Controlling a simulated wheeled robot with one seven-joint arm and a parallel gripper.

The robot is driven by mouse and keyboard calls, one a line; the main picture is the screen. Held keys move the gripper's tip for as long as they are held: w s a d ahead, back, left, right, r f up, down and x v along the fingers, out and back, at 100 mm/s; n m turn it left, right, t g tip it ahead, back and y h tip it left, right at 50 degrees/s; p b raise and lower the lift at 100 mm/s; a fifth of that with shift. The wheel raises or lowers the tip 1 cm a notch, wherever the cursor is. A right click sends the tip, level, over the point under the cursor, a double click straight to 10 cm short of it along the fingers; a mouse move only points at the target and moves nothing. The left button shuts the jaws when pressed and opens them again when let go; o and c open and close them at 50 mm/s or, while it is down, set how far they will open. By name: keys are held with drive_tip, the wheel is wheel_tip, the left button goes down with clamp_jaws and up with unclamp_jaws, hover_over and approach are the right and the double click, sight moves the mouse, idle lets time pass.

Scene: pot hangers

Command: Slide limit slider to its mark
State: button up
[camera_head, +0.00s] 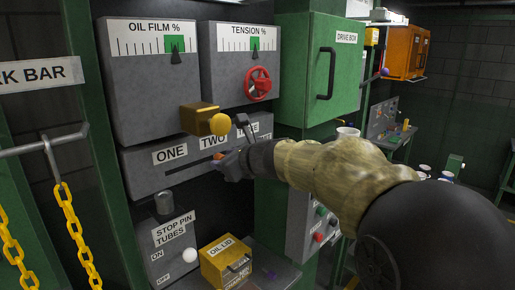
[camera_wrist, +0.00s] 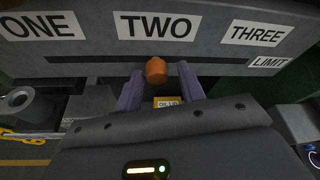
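The limit slider's orange knob (camera_wrist: 156,70) sits at the slot under the label TWO (camera_wrist: 158,27) in the wrist view. A bit of it shows in the head view (camera_head: 218,156), mostly hidden by my gripper (camera_head: 226,165). My gripper (camera_wrist: 160,75) is open, with one finger on each side of the knob and a visible gap to both. The slot (camera_head: 190,171) runs along the grey panel beneath the labels ONE (camera_wrist: 41,27), TWO and THREE (camera_wrist: 257,34). A LIMIT label (camera_wrist: 268,62) is at the slot's right end.
A red handwheel (camera_head: 258,84) is higher up. Below are a yellow OIL LID box (camera_head: 226,262) and a white ball knob (camera_head: 190,255). A green drive box (camera_head: 318,70) stands to the right.

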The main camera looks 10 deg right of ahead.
idle(0.3)
drive_tip(key=s+d+b, duration=0.1)
drive_tip(key=s+d, duration=0.3)
drive_tip(key=s, duration=0.1)
drive_tip(key=shift+s+b, duration=0.35)
idle(0.4)
